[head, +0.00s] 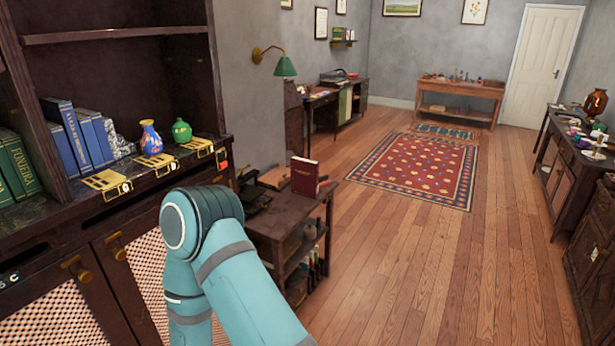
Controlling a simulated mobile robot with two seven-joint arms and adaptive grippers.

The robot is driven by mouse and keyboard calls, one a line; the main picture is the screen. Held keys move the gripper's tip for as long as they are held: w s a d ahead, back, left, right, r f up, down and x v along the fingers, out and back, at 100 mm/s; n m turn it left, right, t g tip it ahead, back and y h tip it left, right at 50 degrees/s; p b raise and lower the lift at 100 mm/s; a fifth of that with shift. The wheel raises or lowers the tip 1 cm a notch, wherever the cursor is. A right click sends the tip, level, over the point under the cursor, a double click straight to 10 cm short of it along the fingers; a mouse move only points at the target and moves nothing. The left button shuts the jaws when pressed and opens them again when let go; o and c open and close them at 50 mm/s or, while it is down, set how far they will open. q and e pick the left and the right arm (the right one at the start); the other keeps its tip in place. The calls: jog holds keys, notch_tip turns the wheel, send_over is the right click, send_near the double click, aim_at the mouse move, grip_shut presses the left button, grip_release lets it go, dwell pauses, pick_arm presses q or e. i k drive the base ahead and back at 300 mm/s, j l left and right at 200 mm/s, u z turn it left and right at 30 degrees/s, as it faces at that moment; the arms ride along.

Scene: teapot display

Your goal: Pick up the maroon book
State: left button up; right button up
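The maroon book (305,177) stands upright near the right side of a small dark wooden side table (290,215). Its front cover faces me and carries small light lettering. One of my teal arms rises from the bottom of the head view, and its bent joint covers the table's left part. Neither gripper shows in the view. I see nothing touching the book.
A dark bookcase (120,25) on the left holds blue books (70,135), green books (18,165), a colourful vase (150,138) and a green pot (182,131). Wooden floor (400,270) is clear right of the side table, with a red rug (415,168) beyond.

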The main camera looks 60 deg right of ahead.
aim_at(305, 171)
jog(key=l, duration=0.6)
jog(key=i+l, duration=0.15)
jog(key=l, duration=1.05)
jog(key=i+l+z, duration=0.1)
jog(key=l, duration=0.5)
jog(key=i+l, duration=0.1)
jog(key=l, duration=0.5)
